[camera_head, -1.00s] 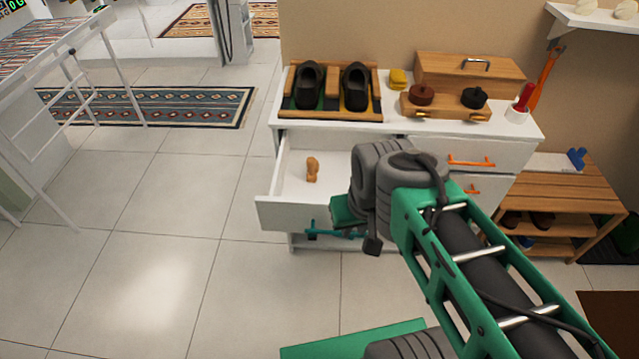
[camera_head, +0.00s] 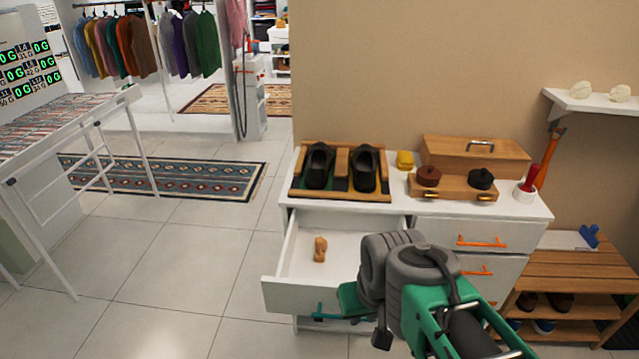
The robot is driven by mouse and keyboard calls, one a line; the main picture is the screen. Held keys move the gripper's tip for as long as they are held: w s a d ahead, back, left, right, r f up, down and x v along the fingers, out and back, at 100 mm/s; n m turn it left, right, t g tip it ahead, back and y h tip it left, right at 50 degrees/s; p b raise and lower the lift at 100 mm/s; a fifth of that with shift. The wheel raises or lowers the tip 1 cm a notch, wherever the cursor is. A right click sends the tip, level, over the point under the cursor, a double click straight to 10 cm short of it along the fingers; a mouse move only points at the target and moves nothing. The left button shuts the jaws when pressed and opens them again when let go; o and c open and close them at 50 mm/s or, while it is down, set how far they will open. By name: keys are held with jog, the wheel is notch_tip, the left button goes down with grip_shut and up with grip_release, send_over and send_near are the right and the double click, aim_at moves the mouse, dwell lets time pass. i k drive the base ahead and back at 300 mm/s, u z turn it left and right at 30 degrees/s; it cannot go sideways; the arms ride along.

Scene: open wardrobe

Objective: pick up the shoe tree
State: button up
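A small tan wooden object (camera_head: 320,248), which looks like the shoe tree, lies in the open top left drawer (camera_head: 300,287) of a white dresser. It sits on the drawer floor, left of the middle. My arm, green and grey, reaches in from the lower right, with its grey wrist in front of the drawer's right part. My gripper is not clearly visible; a green block and a dark piece show at the wrist's left side, apart from the wooden object. The fingertips cannot be made out.
On the dresser top stand a wooden rack (camera_head: 341,192) with black shoes, a yellow block (camera_head: 405,160), a wooden box (camera_head: 474,158), two round tins and a white cup (camera_head: 524,194). A slatted shoe bench (camera_head: 590,268) stands right. Open tiled floor lies left.

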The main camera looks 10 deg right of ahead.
aim_at(321, 245)
jog(key=u, duration=0.75)
jog(key=i, duration=1.15)
jog(key=u, duration=0.35)
